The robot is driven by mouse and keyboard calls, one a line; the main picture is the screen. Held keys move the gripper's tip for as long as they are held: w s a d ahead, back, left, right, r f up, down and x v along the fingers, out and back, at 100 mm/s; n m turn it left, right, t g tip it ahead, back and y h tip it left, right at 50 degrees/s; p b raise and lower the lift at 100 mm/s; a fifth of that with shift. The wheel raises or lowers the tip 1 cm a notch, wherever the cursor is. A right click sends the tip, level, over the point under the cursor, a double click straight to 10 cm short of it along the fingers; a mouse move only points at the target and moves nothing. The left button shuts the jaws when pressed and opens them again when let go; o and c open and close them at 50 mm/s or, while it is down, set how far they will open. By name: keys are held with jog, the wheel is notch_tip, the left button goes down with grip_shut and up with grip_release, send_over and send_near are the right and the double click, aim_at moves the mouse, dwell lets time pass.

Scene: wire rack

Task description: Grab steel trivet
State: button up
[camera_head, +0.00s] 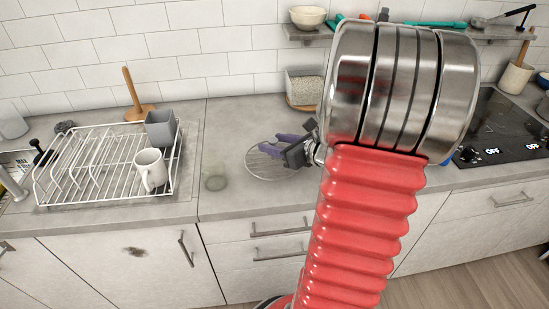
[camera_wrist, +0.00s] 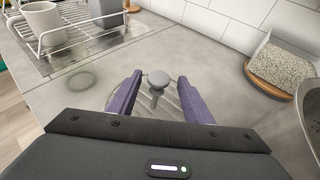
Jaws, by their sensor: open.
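The steel trivet (camera_head: 258,168) is a round, thin wire piece lying flat on the grey counter in the middle of the head view. In the wrist view its wires (camera_wrist: 170,101) show between my fingers, with a grey round knob on a short stem (camera_wrist: 157,79) among them. My gripper (camera_head: 270,146) has purple fingers and reaches in over the trivet from the right. In the wrist view my gripper (camera_wrist: 160,77) is open, one finger on each side of the knob. Whether the fingers touch the trivet cannot be told. My gripper hides part of it.
A white dish rack (camera_head: 100,190) with a white mug (camera_head: 150,168) and grey cup (camera_head: 161,129) stands left. A faint round mark or glass disc (camera_head: 216,182) lies between. A grain-filled container (camera_head: 304,86) stands behind, and a black hob (camera_head: 500,125) is right.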

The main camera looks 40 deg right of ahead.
jog(key=shift+x, duration=2.35)
jog(key=shift+s+a+f, duration=0.1)
jog(key=shift+a+f, duration=0.05)
jog(key=shift+c, duration=0.4)
grip_shut()
notch_tip(320, 180, up, 10)
